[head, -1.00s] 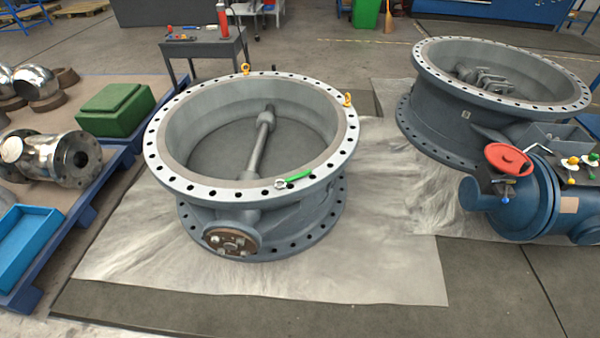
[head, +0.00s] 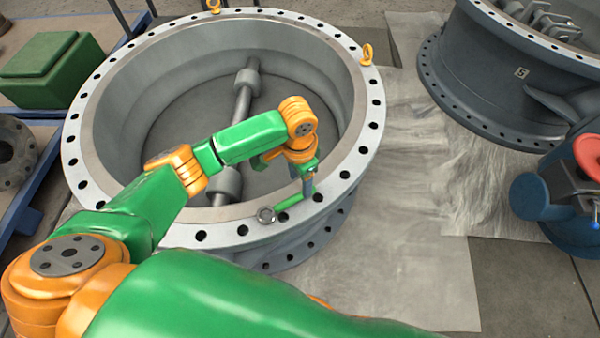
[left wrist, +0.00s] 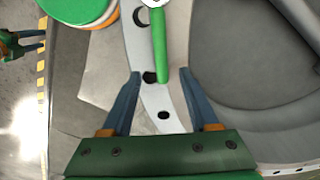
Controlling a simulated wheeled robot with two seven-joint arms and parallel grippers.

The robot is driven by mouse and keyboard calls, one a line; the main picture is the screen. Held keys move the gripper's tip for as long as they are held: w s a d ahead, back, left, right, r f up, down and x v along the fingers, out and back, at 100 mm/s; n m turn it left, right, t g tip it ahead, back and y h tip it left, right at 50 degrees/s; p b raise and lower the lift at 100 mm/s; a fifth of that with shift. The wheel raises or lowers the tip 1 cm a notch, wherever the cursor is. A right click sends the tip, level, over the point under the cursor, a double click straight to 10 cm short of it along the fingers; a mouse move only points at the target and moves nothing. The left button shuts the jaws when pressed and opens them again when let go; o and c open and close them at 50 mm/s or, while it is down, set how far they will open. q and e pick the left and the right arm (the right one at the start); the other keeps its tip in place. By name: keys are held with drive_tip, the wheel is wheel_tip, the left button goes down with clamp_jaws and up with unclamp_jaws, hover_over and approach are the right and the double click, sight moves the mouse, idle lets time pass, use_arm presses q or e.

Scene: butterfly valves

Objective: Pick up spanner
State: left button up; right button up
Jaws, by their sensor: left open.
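The spanner has a green handle (head: 291,201) and a silver ring end (head: 267,214). It lies on the near right part of the rim of the large grey valve ring (head: 215,212). My left gripper (head: 308,188) is over the rim at the handle's right end and partly hides it. In the left wrist view the green handle (left wrist: 160,50) points down between the open fingers (left wrist: 160,73), with its tip near fingertip level and clear space on both sides. The ring end is cut off at the top edge.
A shaft (head: 240,100) crosses the inside of the valve ring. Yellow lifting eyes (head: 367,54) stand up from its rim. A second valve ring (head: 480,85) and a blue part with a red handwheel (head: 588,155) are at the right. Bare sheeting (head: 410,270) lies between.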

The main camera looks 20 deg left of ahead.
sight(299, 194)
use_arm(q)
drive_tip(key=shift+w+a+f, duration=0.1)
drive_tip(key=shift+w+a, duration=0.05)
drive_tip(key=f+b, duration=0.2)
drive_tip(key=f, duration=0.4)
drive_tip(key=shift+s+f, duration=0.2)
drive_tip(key=shift+r, duration=0.1)
clamp_jaws()
idle(0.9)
